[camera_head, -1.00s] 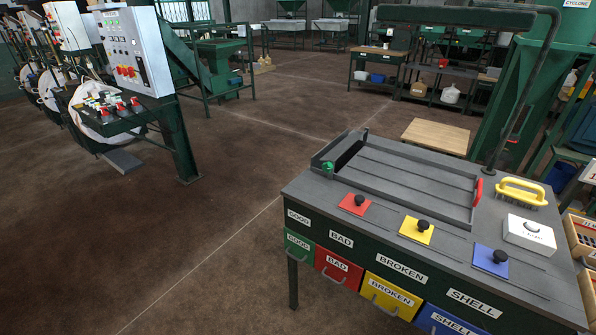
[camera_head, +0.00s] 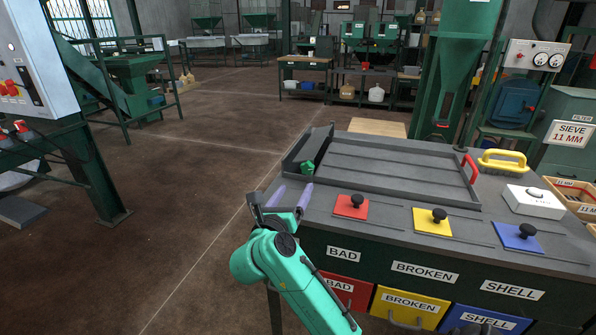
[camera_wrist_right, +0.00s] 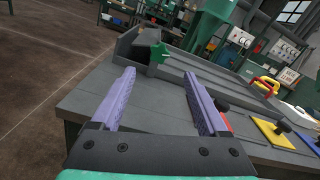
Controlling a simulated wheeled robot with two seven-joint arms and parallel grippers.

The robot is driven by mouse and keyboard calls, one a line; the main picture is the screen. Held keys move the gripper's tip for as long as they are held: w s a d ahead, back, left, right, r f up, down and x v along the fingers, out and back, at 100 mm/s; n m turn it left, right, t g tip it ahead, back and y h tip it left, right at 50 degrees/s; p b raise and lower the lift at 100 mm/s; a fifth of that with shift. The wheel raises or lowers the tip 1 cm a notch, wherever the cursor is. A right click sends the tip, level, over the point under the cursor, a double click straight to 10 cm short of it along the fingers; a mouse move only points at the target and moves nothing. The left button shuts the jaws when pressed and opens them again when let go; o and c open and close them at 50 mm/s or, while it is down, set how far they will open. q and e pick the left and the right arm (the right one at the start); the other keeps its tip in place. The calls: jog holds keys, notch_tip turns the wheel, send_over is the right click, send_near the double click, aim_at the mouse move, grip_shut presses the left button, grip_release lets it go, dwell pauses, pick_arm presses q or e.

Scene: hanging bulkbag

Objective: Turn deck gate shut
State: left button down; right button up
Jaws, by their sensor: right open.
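The deck is a grey, raised-edge tray (camera_head: 400,166) on the sorting table. A green star-shaped knob (camera_head: 307,168) sits at its near left corner, beside a dark upright plate (camera_head: 305,148); I take these as the deck gate, and its exact angle is hard to tell. My right gripper (camera_head: 291,192), with purple fingers, is open and empty just in front of the knob. In the right wrist view the knob (camera_wrist_right: 158,53) shows beyond and between the open fingertips (camera_wrist_right: 158,76), apart from them. My left gripper is not in view.
Red (camera_head: 351,206), yellow (camera_head: 432,221) and blue (camera_head: 517,236) plates with black knobs lie right of my gripper. A red handle (camera_head: 470,168), a yellow-handled brush (camera_head: 502,160) and a white box (camera_head: 533,201) are farther right.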

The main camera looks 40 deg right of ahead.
aim_at(306, 170)
jog(key=p+x, duration=0.1)
jog(key=x, duration=0.9)
jog(key=shift+w+d+f, duration=0.1)
jog(key=shift+w+d, duration=0.15)
jog(key=shift+d, duration=0.1)
grip_shut()
jog(key=shift+n+p, duration=0.3)
jog(key=shift+p, duration=0.4)
jog(key=n+p, duration=0.5)
jog(key=p, duration=0.2)
jog(key=n+p, duration=0.4)
jog(key=p, duration=0.3)
jog(key=shift+a+r+n, duration=0.1)
jog(key=shift+r+n, duration=0.1)
jog(key=shift+n, duration=0.2)
jog(key=shift+f+n+p, duration=0.1)
jog(key=shift+n+p, duration=0.9)
jog(key=shift+n, duration=0.1)
jog(key=shift+f+n+p, duration=0.15)
jog(key=shift+n+p, duration=0.6)
jog(key=shift+n, duration=0.35)
grip_release()
